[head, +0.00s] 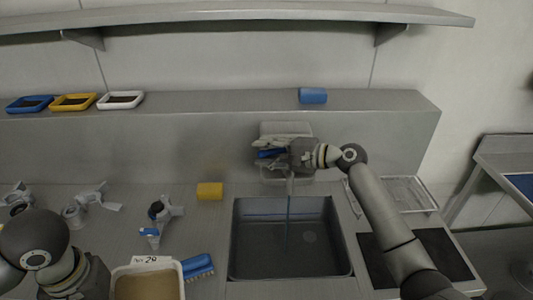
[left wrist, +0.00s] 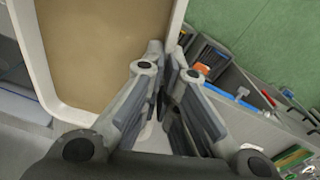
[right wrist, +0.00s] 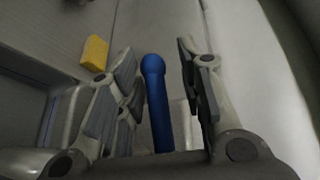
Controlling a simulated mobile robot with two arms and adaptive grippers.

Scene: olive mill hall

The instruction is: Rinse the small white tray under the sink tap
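A white tray (head: 117,272) with a brown inside and a paper label stands at the front, cut by the lower picture edge. Its pale rim (left wrist: 52,75) fills the upper left of the left wrist view. My left gripper (left wrist: 166,55) has its fingers close together with the tray's rim between the tips. The sink (head: 290,262) is a dark basin, with a thin bluish stream (head: 288,232) below the tap spout (head: 290,188). My right gripper (right wrist: 158,60) is open around the tap's blue lever (right wrist: 157,100), with gaps on both sides.
A blue brush (head: 198,267) lies right of the tray. A yellow sponge (head: 209,191) lies behind the sink's left corner. A wire rack (head: 408,193) stands right.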

